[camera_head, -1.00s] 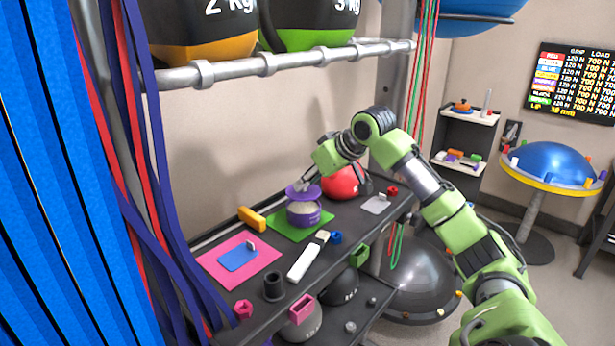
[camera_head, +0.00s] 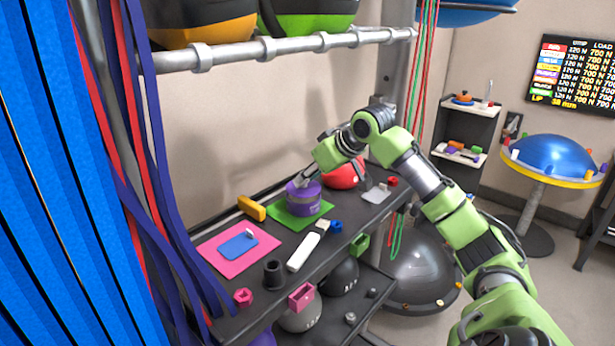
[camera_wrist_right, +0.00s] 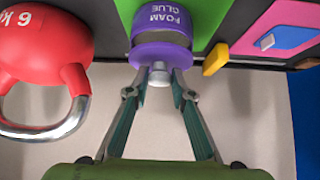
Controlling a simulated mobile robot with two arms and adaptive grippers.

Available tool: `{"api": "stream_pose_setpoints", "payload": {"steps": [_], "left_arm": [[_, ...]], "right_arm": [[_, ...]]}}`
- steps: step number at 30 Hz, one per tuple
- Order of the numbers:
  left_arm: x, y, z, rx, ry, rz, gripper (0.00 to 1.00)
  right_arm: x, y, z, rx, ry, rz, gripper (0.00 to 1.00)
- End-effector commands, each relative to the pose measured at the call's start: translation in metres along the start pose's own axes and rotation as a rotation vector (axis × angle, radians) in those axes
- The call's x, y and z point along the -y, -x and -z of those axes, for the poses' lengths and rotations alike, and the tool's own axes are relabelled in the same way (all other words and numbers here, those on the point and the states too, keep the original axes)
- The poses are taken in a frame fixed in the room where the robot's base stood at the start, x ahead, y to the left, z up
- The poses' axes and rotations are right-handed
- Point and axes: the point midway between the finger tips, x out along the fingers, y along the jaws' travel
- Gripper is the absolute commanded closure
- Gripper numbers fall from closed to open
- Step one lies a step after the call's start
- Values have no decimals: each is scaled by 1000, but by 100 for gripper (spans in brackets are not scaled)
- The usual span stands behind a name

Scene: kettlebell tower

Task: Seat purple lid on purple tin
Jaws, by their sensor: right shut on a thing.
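The purple tin (camera_head: 304,204), marked FOAM GLUE in the wrist view (camera_wrist_right: 165,18), stands upright on a green mat (camera_head: 281,218) on the shelf. The purple lid (camera_head: 298,187) is at the tin's mouth, with its pale knob up. My left gripper is not in view.
A red kettlebell (camera_head: 342,174) stands close behind the right gripper; its handle is beside the fingers in the wrist view. A yellow block (camera_head: 251,207), a white bar (camera_head: 304,251), a blue piece (camera_head: 336,227) and a pink mat (camera_head: 236,262) lie around the green mat.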

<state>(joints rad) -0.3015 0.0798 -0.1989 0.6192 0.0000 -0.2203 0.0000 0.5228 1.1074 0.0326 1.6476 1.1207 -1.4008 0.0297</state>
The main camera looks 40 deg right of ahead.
Motion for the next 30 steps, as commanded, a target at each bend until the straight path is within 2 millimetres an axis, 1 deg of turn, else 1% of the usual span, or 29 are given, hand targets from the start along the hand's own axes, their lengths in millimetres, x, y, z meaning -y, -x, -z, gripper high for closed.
{"api": "stream_pose_setpoints", "payload": {"steps": [30], "left_arm": [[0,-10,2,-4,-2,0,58]], "right_arm": [[0,-12,-11,0,0,0,100]]}}
